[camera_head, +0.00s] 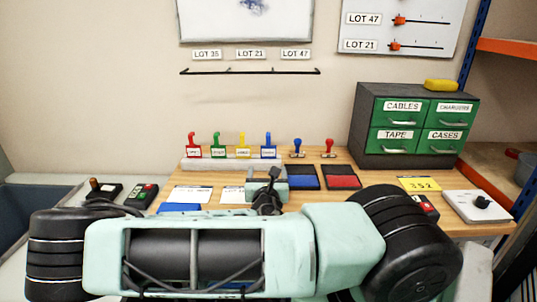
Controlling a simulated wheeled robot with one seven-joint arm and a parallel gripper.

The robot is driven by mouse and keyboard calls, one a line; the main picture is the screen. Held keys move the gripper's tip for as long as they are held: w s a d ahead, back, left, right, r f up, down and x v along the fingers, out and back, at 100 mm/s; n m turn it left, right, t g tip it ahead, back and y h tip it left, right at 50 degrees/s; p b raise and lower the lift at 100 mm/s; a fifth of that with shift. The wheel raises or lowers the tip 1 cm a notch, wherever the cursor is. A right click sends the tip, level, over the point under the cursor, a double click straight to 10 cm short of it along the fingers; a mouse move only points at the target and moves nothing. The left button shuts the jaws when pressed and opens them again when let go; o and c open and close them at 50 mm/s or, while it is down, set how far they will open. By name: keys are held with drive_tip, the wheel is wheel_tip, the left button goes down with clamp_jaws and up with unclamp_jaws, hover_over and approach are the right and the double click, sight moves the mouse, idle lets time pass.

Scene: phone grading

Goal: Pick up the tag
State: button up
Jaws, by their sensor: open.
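Several cards could be the tag, and I cannot tell which one is meant. A yellow card (418,184) marked 352 lies at the right of the wooden table. White printed cards, a left one (192,194) and one nearer the middle (232,195), lie toward the front, the second partly hidden by my arm. Small labels hang on the red, green, yellow and blue hooks (240,152) at the back. My gripper (268,190) is over the middle of the table, open, with nothing seen in it; its fingertips are hard to make out.
Blue (305,177) and red (342,177) ink pads lie beside my gripper, with two stamps (313,148) behind. A drawer cabinet (416,125) stands at back right. A white device with a black knob (479,206) sits at the right edge. My arm covers the table's front.

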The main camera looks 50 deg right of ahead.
sight(268, 148)
drive_tip(key=p+x, duration=0.3)
drive_tip(key=x, duration=0.8)
drive_tip(key=shift+w+d+r+p, duration=0.1)
drive_tip(key=shift+w+d+p, duration=0.15)
drive_tip(key=shift+p, duration=0.1)
drive_tip(key=p+x, duration=0.2)
drive_tip(key=x, duration=0.3)
drive_tip(key=shift+d+p, duration=0.1)
drive_tip(key=shift+p, duration=0.25)
drive_tip(key=shift+w+d+f, duration=0.25)
drive_tip(key=shift+d, duration=0.05)
drive_tip(key=c, duration=1)
drive_tip(key=shift+c, duration=0.2)
drive_tip(key=shift+r, duration=0.15)
